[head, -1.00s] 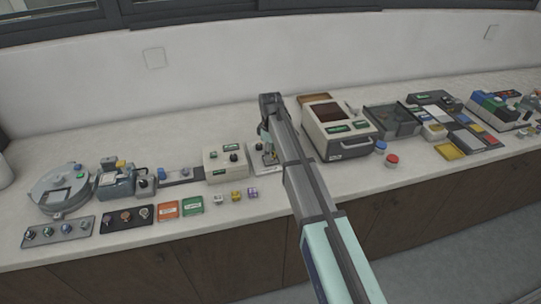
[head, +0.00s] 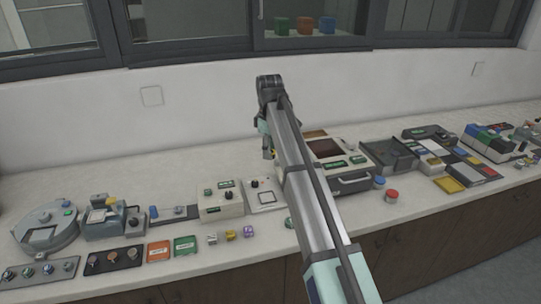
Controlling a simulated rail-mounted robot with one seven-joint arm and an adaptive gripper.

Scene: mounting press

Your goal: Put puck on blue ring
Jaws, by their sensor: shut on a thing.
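My gripper (head: 268,151) hangs from the end of my raised arm near the middle of the head view, in front of the back wall and above the bench devices. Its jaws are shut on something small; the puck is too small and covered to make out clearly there. No blue ring can be told for sure. A small blue part (head: 153,212) sits on the dark slide left of the white control boxes, and a blue-topped jar (head: 379,182) stands to the right of my arm; both are apart from my gripper.
Below my gripper is a white device with a square plate (head: 265,196), next to a control box (head: 220,202). A press-like box (head: 345,164) stands right of my arm. A round machine (head: 47,229), button panels and small cubes (head: 230,235) fill the left bench.

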